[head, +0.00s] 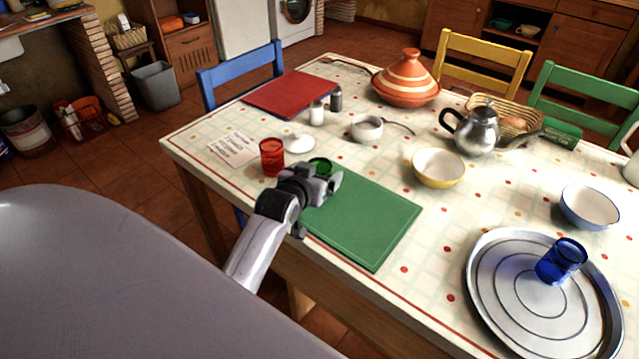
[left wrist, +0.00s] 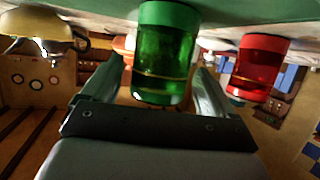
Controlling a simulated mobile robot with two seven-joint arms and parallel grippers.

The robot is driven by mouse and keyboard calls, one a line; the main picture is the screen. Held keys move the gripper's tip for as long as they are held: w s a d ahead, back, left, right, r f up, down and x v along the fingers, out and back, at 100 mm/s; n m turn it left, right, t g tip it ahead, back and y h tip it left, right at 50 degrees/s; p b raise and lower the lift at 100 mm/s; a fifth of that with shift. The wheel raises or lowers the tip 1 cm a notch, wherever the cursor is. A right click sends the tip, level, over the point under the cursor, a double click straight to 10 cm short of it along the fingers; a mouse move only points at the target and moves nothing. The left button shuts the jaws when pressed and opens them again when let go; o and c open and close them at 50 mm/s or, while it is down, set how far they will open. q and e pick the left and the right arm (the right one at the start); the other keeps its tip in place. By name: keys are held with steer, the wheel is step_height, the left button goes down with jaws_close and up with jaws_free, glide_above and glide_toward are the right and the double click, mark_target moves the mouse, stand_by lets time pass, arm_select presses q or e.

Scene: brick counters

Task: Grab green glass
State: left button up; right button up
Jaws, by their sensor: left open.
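The green glass (left wrist: 164,58) shows large in the left wrist view, between the two fingers of my open left gripper (left wrist: 158,85). That view appears upside down, and I cannot tell whether the fingers touch the glass. In the head view only a small part of the green glass (head: 320,166) shows behind my left gripper (head: 322,181), at the far left end of the green mat (head: 375,225). My right gripper is in neither view.
A red glass (head: 272,157) stands just left of my left gripper. A recipe card (head: 234,149), a white lid (head: 299,143), a yellow bowl (head: 439,168) and a metal tray (head: 490,300) with a blue glass (head: 561,261) are on the table. The near part of the green mat is bare.

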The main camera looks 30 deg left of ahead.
mark_target(323, 169)
arm_select(q)
steer(key=shift+x, duration=1.55)
steer(key=shift+c, duration=0.3)
steer(key=c, duration=1.1)
steer(key=shift+r, duration=0.1)
